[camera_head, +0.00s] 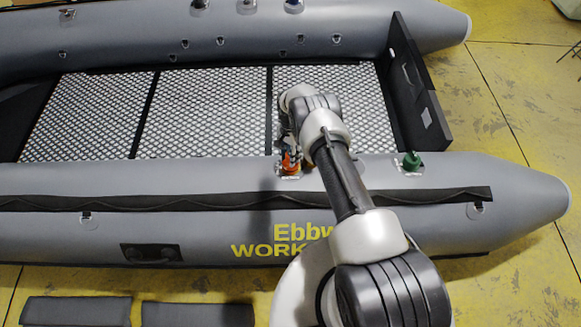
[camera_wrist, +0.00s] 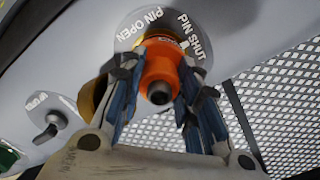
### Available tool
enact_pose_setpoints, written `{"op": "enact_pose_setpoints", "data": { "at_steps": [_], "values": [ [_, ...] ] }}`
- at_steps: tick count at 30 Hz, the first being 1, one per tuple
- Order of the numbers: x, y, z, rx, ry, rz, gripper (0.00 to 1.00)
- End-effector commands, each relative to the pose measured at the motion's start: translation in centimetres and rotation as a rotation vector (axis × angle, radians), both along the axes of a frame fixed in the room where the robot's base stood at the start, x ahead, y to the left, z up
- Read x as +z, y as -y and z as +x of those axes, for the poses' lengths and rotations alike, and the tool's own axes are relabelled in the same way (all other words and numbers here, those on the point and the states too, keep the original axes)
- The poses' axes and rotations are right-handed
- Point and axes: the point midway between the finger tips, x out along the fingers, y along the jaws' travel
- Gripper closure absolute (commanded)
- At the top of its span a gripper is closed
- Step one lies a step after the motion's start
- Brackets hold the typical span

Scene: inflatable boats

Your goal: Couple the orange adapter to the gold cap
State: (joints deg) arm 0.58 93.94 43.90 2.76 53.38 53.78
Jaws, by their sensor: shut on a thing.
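The orange adapter (camera_wrist: 160,68) is between my fingers in the wrist view, its round dark opening facing the camera. My gripper (camera_wrist: 158,80) is shut on it from both sides. A gold edge (camera_wrist: 139,47), apparently the gold cap, shows behind the adapter, inside a grey ring marked PIN OPEN and PIN SHUT. Another gold-brown part (camera_wrist: 86,101) is half hidden behind the left finger. I cannot tell whether adapter and cap are joined. In the head view the orange adapter (camera_head: 290,163) shows at the near tube, with my gripper (camera_head: 288,147) above it, partly hidden by my arm.
The near grey tube (camera_head: 190,183) carries a green fitting (camera_head: 411,161) to the right. A black valve lever (camera_wrist: 45,132) is at left in the wrist view. The mesh floor (camera_head: 205,105) lies beyond the tube; a black transom (camera_head: 415,85) stands at the right.

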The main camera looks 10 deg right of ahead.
Motion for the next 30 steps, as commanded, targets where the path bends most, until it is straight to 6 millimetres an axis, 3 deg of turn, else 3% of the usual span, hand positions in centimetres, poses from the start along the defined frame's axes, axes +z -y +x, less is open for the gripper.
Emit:
{"op": "enact_pose_setpoints", "data": {
  "at_steps": [10, 20, 30],
  "values": [
    [-0.1, -0.01, -0.05, -0.006, 0.0, -0.001, 0.94],
    [-0.15, -0.07, -0.01, -0.326, -0.015, -0.064, 0.94],
    [-0.19, -0.08, -0.06, -0.373, -0.019, -0.074, 0.94]
  ]
}}
